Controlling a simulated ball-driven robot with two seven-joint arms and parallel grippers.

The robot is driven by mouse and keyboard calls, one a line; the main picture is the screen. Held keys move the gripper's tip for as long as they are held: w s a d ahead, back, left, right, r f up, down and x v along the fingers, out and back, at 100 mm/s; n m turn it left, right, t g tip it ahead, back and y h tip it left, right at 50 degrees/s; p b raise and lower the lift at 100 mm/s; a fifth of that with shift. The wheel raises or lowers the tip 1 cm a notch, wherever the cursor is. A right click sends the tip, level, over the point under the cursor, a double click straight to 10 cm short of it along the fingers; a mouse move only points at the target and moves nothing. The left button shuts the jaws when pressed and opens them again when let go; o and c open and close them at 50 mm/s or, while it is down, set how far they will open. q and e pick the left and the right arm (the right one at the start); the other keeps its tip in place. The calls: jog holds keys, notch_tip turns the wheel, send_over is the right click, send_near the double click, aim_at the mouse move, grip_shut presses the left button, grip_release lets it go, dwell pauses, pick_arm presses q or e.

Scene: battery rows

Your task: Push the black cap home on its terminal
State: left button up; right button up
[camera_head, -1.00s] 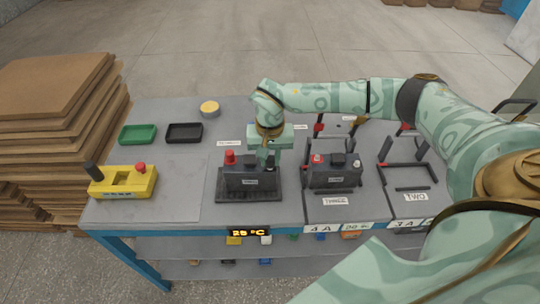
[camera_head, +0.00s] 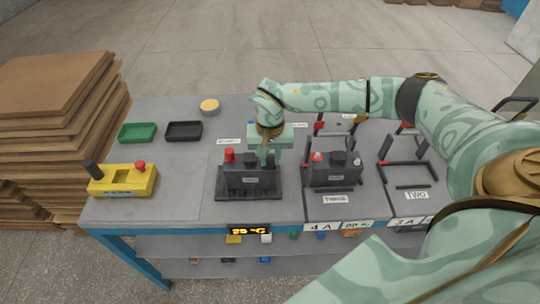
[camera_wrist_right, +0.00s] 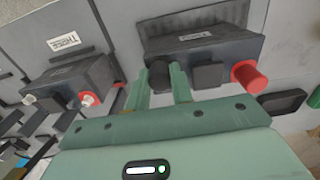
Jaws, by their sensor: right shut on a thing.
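A dark grey battery (camera_head: 248,184) sits on a black tray (camera_head: 225,196) at the middle of the bench; it also shows in the wrist view (camera_wrist_right: 215,48). A red cap (camera_head: 229,156) stands on its left terminal, seen at right in the wrist view (camera_wrist_right: 250,78). My right gripper (camera_head: 268,160) points down at the battery's other end. In the wrist view its fingers (camera_wrist_right: 167,84) are shut on the black cap (camera_wrist_right: 158,75), at the terminal. The fingers hide the cap's lower part, so I cannot tell how far down it sits. My left gripper is out of view.
Battery THREE (camera_head: 333,176) stands close to the right, with an empty bay TWO (camera_head: 414,187) beyond. A yellow tester (camera_head: 123,181), a green tray (camera_head: 137,132), a black tray (camera_head: 184,131) and a yellow disc (camera_head: 209,106) are at left.

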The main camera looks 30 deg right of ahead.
jog(key=shift+f, duration=0.15)
jog(key=o, duration=1.5)
jog(key=shift+r+p, duration=3.15)
jog(key=shift+r, duration=0.45)
jog(key=shift+f, duration=0.1)
